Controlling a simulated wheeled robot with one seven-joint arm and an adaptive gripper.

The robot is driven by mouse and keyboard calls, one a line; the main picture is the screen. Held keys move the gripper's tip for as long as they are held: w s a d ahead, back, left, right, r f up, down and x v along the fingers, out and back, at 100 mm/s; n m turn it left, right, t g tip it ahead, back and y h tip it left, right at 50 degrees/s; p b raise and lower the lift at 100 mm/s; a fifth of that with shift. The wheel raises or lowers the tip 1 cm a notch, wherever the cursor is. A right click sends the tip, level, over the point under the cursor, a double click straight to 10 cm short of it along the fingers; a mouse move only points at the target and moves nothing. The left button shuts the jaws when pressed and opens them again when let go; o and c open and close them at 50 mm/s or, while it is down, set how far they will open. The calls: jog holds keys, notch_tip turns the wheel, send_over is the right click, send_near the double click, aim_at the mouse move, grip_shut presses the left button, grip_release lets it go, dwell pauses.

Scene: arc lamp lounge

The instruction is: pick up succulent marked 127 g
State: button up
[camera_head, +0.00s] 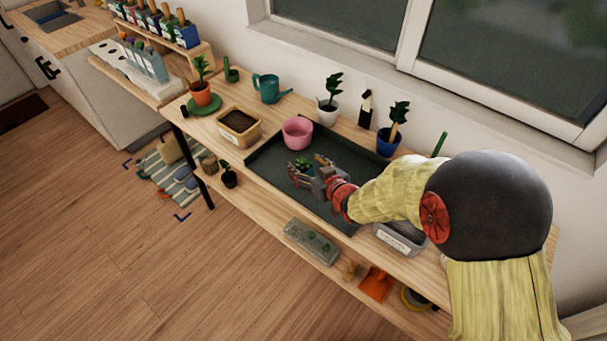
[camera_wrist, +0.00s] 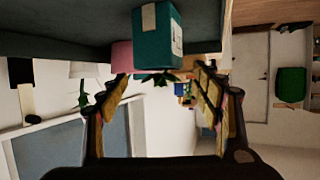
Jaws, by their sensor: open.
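A small green succulent (camera_head: 303,162) stands on the dark tray (camera_head: 262,160), right at my fingertips in the head view. In the wrist view, which is upside down, its teal pot (camera_wrist: 157,40) carries a pale label too small to read, with dark leaves (camera_wrist: 158,77) hanging below it in the picture. My gripper (camera_head: 304,174) is open, with its fingers reaching toward the plant. In the wrist view, my gripper (camera_wrist: 162,78) has its two fingers spread wide, the leaves lying between their tips. The pot sits toward the tray side. I cannot tell whether a finger touches it.
A pink pot (camera_head: 298,133) stands close behind the succulent. A soil box (camera_head: 239,125), an orange potted plant (camera_head: 203,92), a teal watering can (camera_head: 268,88), a white potted plant (camera_head: 328,108) and a blue one (camera_head: 389,140) line the bench. A grey bin (camera_head: 402,236) is near my arm.

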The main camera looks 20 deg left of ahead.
jog(key=shift+w+a, duration=0.1)
jog(key=shift+a, duration=0.05)
jog(key=shift+c, duration=0.9)
jog(key=c, duration=1.5)
grip_shut()
